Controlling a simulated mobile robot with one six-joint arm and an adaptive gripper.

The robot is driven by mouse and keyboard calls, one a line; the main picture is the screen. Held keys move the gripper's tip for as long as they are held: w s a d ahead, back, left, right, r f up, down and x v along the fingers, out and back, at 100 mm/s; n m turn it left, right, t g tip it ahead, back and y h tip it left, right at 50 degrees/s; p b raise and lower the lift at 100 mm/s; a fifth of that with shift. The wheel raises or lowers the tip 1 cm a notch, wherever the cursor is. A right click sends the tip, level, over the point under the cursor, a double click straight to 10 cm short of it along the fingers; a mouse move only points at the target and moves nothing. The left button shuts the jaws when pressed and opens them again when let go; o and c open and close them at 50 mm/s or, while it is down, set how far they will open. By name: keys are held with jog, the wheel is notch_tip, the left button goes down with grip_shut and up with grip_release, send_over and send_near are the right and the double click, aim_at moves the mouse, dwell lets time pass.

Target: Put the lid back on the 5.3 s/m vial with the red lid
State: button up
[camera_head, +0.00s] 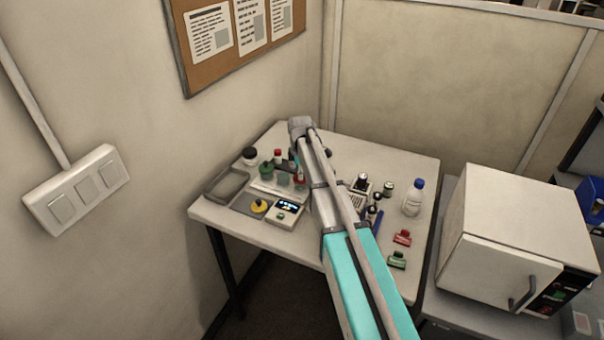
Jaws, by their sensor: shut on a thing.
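My arm reaches over the table, with its wrist above the left-hand group of containers. My gripper (295,160) hangs below the wrist, small and partly hidden by my arm. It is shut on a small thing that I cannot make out. A small reddish vial (300,183) stands just below the gripper; I cannot tell whether it is capped or touched. A small white container with a red top (278,156) stands to the left of the gripper. No 5.3 s/m label is readable from here.
The white table (240,225) holds a grey tray (209,192), a green-topped jar (266,171), a black-lidded jar (250,156), a meter with a lit display (287,213) and a yellow-topped item (259,206). On the right are a blue-capped bottle (413,198), red clip (402,238) and green clip (397,260).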

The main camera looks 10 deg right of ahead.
dwell(0.3)
jog(key=o, duration=0.9)
jog(key=o, duration=0.5)
jog(key=shift+c, duration=0.2)
jog(key=shift+w, duration=0.1)
jog(key=shift+r+p, duration=3.5)
grip_shut()
